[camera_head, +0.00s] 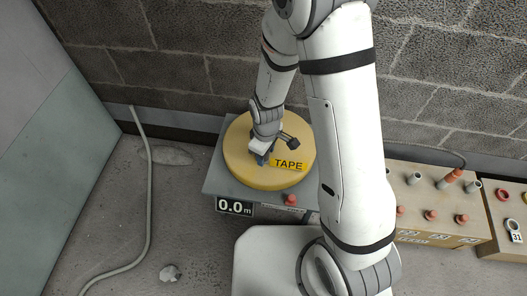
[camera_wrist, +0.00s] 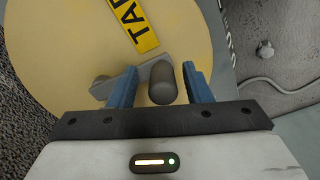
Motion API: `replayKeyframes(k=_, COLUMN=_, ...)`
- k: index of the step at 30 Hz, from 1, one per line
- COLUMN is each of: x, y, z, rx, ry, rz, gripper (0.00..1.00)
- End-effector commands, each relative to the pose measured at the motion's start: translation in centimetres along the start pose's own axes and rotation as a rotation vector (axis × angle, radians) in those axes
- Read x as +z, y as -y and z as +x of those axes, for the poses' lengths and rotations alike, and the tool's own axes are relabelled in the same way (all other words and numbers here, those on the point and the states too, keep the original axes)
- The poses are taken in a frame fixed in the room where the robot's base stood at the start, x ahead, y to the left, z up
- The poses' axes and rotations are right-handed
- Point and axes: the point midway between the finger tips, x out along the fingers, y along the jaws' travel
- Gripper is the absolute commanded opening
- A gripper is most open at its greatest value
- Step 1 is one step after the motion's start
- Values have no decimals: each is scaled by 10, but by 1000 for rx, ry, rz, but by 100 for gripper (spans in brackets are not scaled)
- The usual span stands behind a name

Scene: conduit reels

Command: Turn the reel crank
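The reel (camera_head: 238,166) is a round yellow disc with a "TAPE" label (camera_head: 287,165), lying flat on a grey stand (camera_head: 215,183). It fills much of the wrist view (camera_wrist: 65,60). The crank is a grey arm on the reel with a dark cylindrical handle (camera_wrist: 162,83); a dark part of the crank (camera_head: 291,141) shows beside my gripper in the head view. My gripper (camera_head: 261,160) is over the reel. In the wrist view its blue fingers (camera_wrist: 160,88) are open, one on each side of the handle, with a gap visible at least on the right side.
A display reading "0.0 m" (camera_head: 234,207) and a red button (camera_head: 291,200) are on the stand's front. A wooden box with several plugs and pipe ends (camera_head: 437,237) stands at right. A grey conduit (camera_head: 150,190) lies on the floor at left. A block wall is behind.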

Motion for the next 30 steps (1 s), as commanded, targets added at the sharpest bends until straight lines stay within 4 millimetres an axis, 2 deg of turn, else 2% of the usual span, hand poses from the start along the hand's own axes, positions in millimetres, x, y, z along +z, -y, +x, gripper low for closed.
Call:
replayKeyframes(k=5, x=0, y=1, z=-1, rx=-1, ry=1, rz=-1, gripper=45)
replayKeyframes(k=8, x=0, y=0, z=-9, rx=-1, ry=1, rz=-1, gripper=45)
replayKeyframes(k=15, x=-1, y=0, z=-50, rx=1, ry=-1, rz=-1, gripper=45)
replayKeyframes(k=21, x=-1, y=-1, z=-74, rx=1, ry=-1, rz=0, gripper=45)
replayKeyframes(k=30, x=0, y=0, z=-78, rx=-1, ry=1, rz=-1, gripper=45)
